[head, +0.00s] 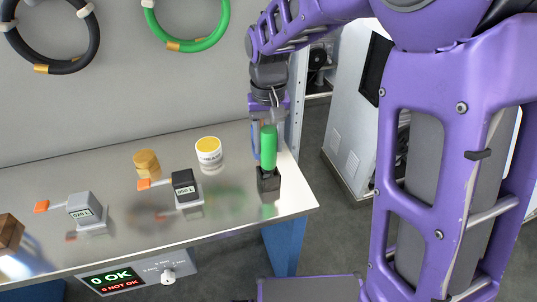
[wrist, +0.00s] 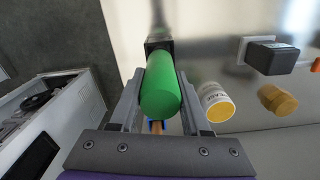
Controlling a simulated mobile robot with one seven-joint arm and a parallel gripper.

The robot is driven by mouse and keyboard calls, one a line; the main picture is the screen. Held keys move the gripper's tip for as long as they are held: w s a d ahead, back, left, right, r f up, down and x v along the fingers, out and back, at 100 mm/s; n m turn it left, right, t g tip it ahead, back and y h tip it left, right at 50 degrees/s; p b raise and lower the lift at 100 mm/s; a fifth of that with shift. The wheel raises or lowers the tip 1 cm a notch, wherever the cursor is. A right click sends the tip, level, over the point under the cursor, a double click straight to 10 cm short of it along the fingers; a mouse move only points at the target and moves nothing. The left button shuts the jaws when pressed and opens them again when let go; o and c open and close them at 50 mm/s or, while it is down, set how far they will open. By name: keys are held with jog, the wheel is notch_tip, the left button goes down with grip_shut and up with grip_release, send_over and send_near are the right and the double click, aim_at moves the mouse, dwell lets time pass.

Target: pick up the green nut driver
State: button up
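The green nut driver (head: 268,146) stands upright with its handle up and its lower end at a small dark block (head: 268,180) near the right end of the metal table. In the wrist view its green handle (wrist: 161,88) lies between the two fingers of my gripper (wrist: 161,78). Narrow gaps seem to show on both sides, so the fingers look open around it. In the head view my gripper (head: 266,128) comes down from above, with one finger left of the handle. The driver's shaft is hidden.
On the table (head: 120,220) left of the driver are a yellow-topped white tub (head: 209,152), a dark labelled block (head: 186,186), a tan knob-like piece (head: 146,163) and a grey labelled block (head: 84,208). Coiled hoses hang on the back wall. A white cabinet (head: 350,120) stands beyond the table's right end.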

grip_shut()
